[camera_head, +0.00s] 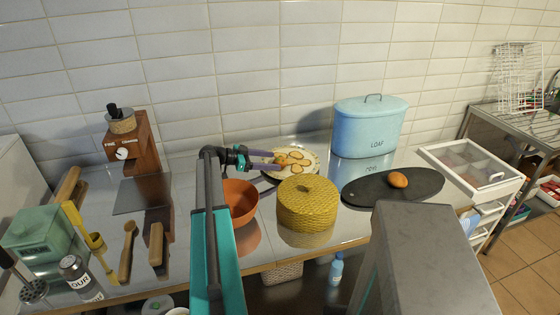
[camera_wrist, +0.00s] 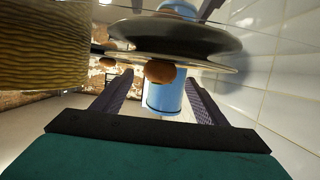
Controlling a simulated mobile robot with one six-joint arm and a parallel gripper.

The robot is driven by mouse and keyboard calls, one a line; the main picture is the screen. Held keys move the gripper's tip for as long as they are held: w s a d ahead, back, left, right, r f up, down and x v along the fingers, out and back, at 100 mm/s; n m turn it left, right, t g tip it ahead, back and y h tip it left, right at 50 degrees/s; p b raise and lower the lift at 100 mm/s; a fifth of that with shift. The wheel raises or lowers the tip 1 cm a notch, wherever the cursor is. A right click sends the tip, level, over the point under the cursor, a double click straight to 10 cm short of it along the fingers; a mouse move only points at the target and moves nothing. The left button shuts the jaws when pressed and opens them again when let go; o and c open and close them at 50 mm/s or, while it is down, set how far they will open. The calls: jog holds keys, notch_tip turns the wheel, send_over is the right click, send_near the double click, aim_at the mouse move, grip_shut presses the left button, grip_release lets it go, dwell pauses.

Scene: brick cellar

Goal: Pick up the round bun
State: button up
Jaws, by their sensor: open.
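A small round brown bun (camera_head: 287,157) appears to sit on a patterned plate (camera_head: 304,170) near the wall. In the wrist view, which looks upside down, the bun (camera_wrist: 160,72) shows against the plate (camera_wrist: 175,45), in line with the space between the fingers. My gripper (camera_head: 277,161) is open, reaching in level from the left, its fingertips over the plate's left part. Whether the fingers touch the bun I cannot tell. A second orange-brown rounded item (camera_head: 398,180) lies on a dark oval board (camera_head: 365,189) at the right.
A yellow woven cover (camera_head: 308,203) stands just in front of the plate. An orange bowl (camera_head: 240,200) is below my gripper. A blue loaf bin (camera_head: 368,130) stands behind the board. A wooden grinder (camera_head: 130,150) and green box (camera_head: 42,235) are left.

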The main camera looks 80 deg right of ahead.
jog(key=shift+x, duration=1.05)
jog(key=c, duration=1.1)
